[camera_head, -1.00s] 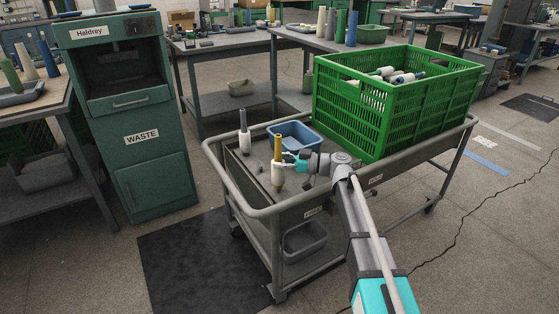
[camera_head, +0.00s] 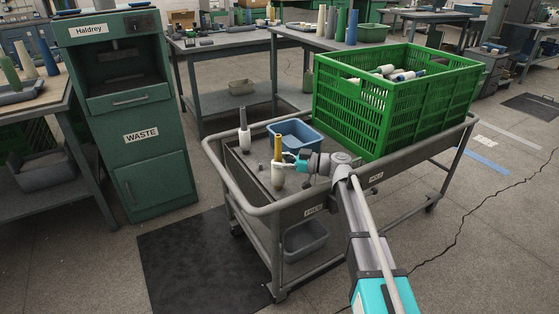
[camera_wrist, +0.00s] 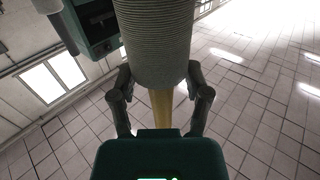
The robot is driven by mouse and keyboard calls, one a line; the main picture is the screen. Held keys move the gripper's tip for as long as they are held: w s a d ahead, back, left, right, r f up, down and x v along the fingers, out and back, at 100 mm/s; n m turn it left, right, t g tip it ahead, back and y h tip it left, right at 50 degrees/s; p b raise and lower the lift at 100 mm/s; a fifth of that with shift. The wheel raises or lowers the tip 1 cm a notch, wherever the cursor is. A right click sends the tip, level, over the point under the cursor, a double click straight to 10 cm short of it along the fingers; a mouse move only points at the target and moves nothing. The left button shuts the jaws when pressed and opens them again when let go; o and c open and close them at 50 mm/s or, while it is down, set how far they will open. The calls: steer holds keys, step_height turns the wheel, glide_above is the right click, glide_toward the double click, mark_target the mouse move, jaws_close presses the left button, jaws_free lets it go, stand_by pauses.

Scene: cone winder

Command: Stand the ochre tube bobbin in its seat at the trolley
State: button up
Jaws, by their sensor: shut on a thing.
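The ochre tube bobbin (camera_head: 278,176) is upright, with pale yarn below and its ochre tube (camera_head: 278,148) sticking up. My gripper (camera_head: 284,160) is shut on it from the right, near where the tube meets the yarn. In the wrist view the fingers (camera_wrist: 160,92) flank the ochre tube (camera_wrist: 161,108) beside the grey-looking yarn package (camera_wrist: 155,40). The bobbin is over the left part of the grey trolley (camera_head: 262,211), close to its front rail. Its lower end is near the tray; I cannot tell whether it touches. Its seat cannot be made out.
A grey-tube bobbin (camera_head: 244,138) stands upright at the trolley's back left. A blue bin (camera_head: 297,134) is behind my gripper. A large green crate (camera_head: 350,115) with several bobbins fills the trolley's right side. The green waste cabinet (camera_head: 148,160) stands to the left.

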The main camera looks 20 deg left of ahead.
mark_target(280, 136)
steer(key=shift+f+b, duration=0.45)
steer(key=shift+f, duration=0.05)
stand_by(0.3)
steer(key=o, duration=1.2)
steer(key=shift+o, duration=0.2)
steer(key=shift+r, duration=0.15)
step_height(280, 136, up, 9)
steer(key=p, duration=0.9)
steer(key=shift+r, duration=0.15)
steer(key=s+d+r+n+h+p, duration=0.2)
steer(key=d+r+n+h+p, duration=0.4)
steer(key=p, duration=2.8)
steer(key=d+r+h, duration=0.8)
steer(key=r, duration=0.3)
steer(key=shift+s+n+p, duration=0.3)
steer(key=shift+n+p, duration=0.05)
steer(key=shift+n, duration=0.05)
